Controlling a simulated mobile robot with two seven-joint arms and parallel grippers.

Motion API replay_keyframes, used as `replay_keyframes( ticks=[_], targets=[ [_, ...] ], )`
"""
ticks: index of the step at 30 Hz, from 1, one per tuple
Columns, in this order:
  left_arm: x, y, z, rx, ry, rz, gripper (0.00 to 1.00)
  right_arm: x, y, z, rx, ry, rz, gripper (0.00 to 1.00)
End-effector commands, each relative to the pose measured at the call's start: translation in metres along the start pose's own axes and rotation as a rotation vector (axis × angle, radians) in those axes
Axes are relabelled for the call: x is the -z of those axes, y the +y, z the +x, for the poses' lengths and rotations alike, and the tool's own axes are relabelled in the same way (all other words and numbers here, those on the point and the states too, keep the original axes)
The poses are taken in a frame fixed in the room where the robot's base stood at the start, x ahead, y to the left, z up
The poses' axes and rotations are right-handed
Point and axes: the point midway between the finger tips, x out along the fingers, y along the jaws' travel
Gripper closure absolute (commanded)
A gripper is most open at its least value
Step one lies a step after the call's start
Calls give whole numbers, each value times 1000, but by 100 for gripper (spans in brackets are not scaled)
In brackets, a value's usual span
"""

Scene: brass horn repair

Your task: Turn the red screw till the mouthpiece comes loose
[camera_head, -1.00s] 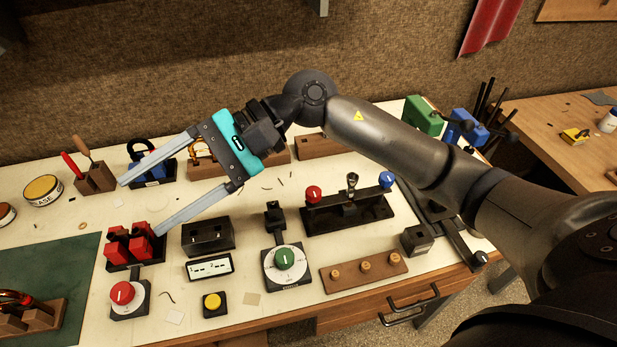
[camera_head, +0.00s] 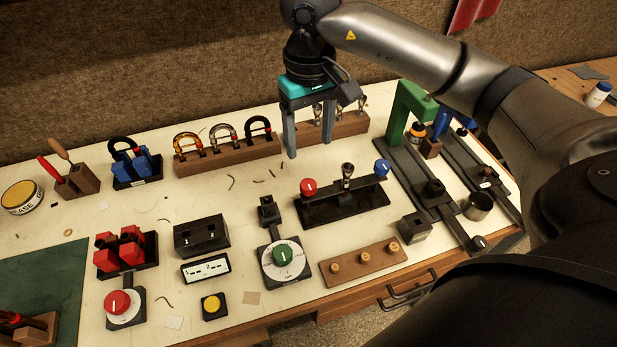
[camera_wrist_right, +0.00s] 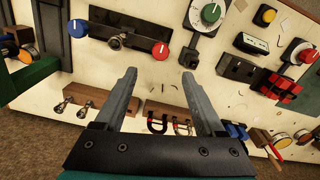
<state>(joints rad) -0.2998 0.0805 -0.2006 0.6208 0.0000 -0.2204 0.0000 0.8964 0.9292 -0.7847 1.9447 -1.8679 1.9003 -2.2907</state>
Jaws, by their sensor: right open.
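A red screw knob (camera_head: 308,187) stands at the left end of a black puller-like fixture (camera_head: 345,207), with a blue knob (camera_head: 382,167) at its right end. A small metal mouthpiece (camera_head: 347,170) stands upright between them. My right gripper (camera_head: 309,148) points down behind the red knob, open and empty, with its fingers apart from it. In the right wrist view the red knob (camera_wrist_right: 160,50) lies just past the open fingertips, and the mouthpiece (camera_wrist_right: 117,38) and blue knob (camera_wrist_right: 77,28) are to its left. My left gripper is not in view.
A green-and-black press (camera_head: 405,115) is at the right. A green dial (camera_head: 284,254), a red dial (camera_head: 117,302) and a pegged wooden block (camera_head: 362,263) lie in front.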

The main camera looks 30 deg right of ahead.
Motion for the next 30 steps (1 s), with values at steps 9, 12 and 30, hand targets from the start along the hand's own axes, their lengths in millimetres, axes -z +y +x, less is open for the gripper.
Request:
replay_keyframes(
  ticks=[9, 12, 30],
  targets=[
    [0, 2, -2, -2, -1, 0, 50, -2, -1, 71, 1, -7, 0, 28],
    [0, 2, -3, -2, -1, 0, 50, -2, -1, 88, 3, -5, -1, 28],
    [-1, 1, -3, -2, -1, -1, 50, 0, -1, 116, 3, 0, -1, 31]
  ],
)
